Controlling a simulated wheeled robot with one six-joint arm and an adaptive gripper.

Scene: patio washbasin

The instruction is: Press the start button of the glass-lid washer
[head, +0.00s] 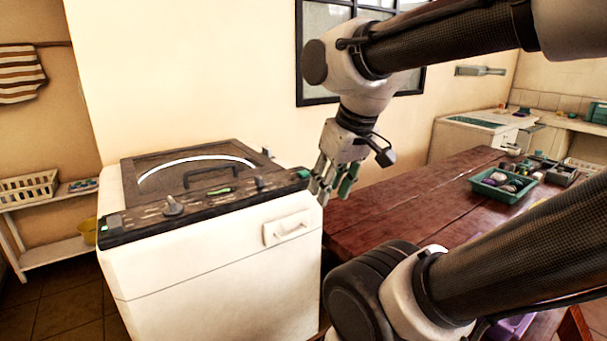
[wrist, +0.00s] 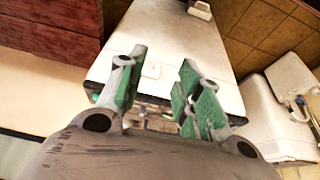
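The glass-lid washer (head: 215,262) is a white box at left centre in the head view, with its dark glass lid (head: 165,172) closed. I cannot tell which is the start button. My gripper (head: 335,188) hangs fingers-down at the washer's right end, close to that green piece. In the wrist view my gripper (wrist: 158,100) has its green-padded fingers apart with nothing held; part of the strip shows between them.
A reddish wooden table (head: 400,212) stands right of the washer, with a green tray (head: 503,186) of small items. A white shelf (head: 55,250) with a basket (head: 28,187) stands at left. The wall with a window is behind. Tiled floor shows at lower left.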

